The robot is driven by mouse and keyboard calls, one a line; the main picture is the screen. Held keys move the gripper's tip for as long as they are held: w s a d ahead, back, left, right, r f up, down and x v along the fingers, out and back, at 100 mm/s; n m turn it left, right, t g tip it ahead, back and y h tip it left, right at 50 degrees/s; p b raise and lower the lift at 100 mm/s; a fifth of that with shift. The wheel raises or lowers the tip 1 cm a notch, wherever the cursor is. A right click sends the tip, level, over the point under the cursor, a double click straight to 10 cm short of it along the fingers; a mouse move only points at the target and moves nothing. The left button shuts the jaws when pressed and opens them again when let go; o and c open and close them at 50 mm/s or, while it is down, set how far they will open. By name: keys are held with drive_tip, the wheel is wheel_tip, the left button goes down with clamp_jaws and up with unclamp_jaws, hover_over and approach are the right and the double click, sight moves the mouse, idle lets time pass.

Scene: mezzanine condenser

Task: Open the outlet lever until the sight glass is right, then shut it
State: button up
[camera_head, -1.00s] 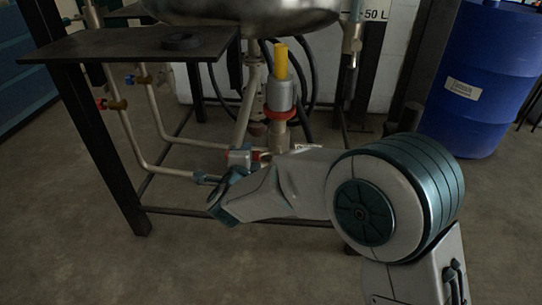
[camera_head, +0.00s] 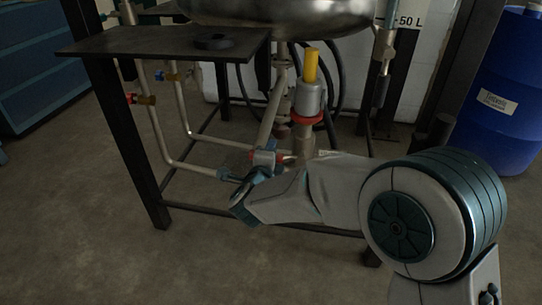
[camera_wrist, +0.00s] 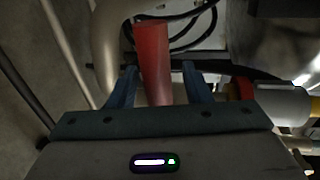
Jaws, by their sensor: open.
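A red lever (camera_wrist: 152,60) stands between the two blue fingers of my gripper (camera_wrist: 153,85) in the wrist view. The fingers are apart, with a gap visible on each side of the lever near the tips. In the head view my gripper (camera_head: 264,160) is low under the steel vessel, beside the pipework, and a bit of red (camera_head: 257,155) shows by it. My wrist and forearm hide part of the pipes there. I cannot pick out the sight glass with certainty; a yellow-topped grey fitting (camera_head: 311,85) with a red ring stands just above my gripper.
The steel vessel (camera_head: 275,12) hangs in a dark frame with a flat shelf (camera_head: 160,42) at left. Pipes with yellow, blue and red valves run down at left. Black hoses hang behind. A blue drum (camera_head: 505,100) stands at right. The floor in front is clear.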

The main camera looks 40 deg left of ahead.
drive_tip(key=p+v, duration=0.4)
drive_tip(key=v, duration=0.9)
drive_tip(key=shift+s, duration=0.35)
drive_tip(key=shift+d+r, duration=0.1)
drive_tip(key=w+d+r+n+g+p, duration=0.1)
drive_tip(key=w+d+r+n+p, duration=0.1)
drive_tip(key=w+d+r+p, duration=0.4)
drive_tip(key=w+d+r+n+g+p, duration=0.1)
drive_tip(key=w+d+r+n+p, duration=0.15)
drive_tip(key=r+p, duration=0.4)
drive_tip(key=w+d+r+n+g+p, duration=0.1)
drive_tip(key=w+d+r+n+p, duration=0.15)
drive_tip(key=w+r+p, duration=0.4)
drive_tip(key=d+r+n+g+h+p, duration=0.35)
drive_tip(key=d+r+p, duration=0.65)
drive_tip(key=d, duration=0.8)
drive_tip(key=s+d+r+g+h+p, duration=0.2)
drive_tip(key=s+d+r+p, duration=0.2)
drive_tip(key=d, duration=0.7)
drive_tip(key=s+d+r+g+h+p, duration=0.2)
drive_tip(key=s+d+r+p, duration=0.3)
drive_tip(key=d, duration=0.5)
wheel_tip(320, 180, up, 3)
drive_tip(key=s+n+h, duration=0.1)
drive_tip(key=s, duration=0.1)
drive_tip(key=shift+s+d, duration=0.35)
drive_tip(key=shift+d, duration=0.05)
